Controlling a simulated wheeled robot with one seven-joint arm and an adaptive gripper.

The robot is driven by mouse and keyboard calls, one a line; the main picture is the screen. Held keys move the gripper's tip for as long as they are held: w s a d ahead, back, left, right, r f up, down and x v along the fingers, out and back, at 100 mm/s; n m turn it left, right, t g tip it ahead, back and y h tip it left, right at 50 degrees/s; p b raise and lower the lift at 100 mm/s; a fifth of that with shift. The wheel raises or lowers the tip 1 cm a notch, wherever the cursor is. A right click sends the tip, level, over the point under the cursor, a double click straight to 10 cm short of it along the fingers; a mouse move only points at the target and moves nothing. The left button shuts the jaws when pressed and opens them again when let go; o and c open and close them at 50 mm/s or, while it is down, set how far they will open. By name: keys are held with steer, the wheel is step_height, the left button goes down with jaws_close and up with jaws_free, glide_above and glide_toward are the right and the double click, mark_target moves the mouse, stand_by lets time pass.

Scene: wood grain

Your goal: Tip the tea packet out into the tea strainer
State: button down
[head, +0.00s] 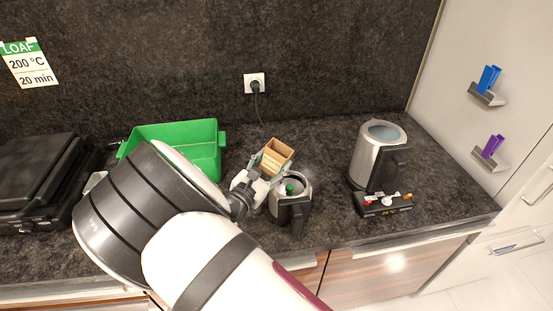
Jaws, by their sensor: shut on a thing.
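The tea packet (278,150), a small tan open-topped box, is held in my gripper (270,168), whose jaws are shut on it. Its open top faces up and it is slightly tilted. A dark-handled metal pot (293,208) stands on the counter just below and to the right of the packet. Something round and green (289,188) shows at the pot's mouth; I cannot tell whether it is part of the tea strainer. The strainer itself is not clearly made out. My arm covers the counter at front left.
A green bin (205,143) stands behind my arm. A metal kettle (375,155) with an open top stands to the right, with a small control panel (383,204) before it. A black appliance (35,180) is at left. Counter between pot and kettle is clear.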

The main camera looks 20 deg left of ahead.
steer(key=shift+s+a+r+m, duration=0.1)
steer(key=shift+a+r+m, duration=0.05)
steer(key=shift+m, duration=0.55)
steer(key=shift+a+r+m, duration=0.1)
steer(key=shift+r+m, duration=0.05)
steer(key=shift+m, duration=0.55)
steer(key=shift+b, duration=0.3)
steer(key=m, duration=0.1)
steer(key=m+b, duration=0.1)
steer(key=shift+a+f+m, duration=0.2)
steer(key=shift+f+m, duration=0.05)
steer(key=shift+m, duration=0.05)
steer(key=shift+r, duration=0.1)
steer(key=shift+m, duration=0.3)
steer(key=shift+f+m+b, duration=0.3)
steer(key=shift+m+b, duration=0.15)
steer(key=shift+m, duration=0.85)
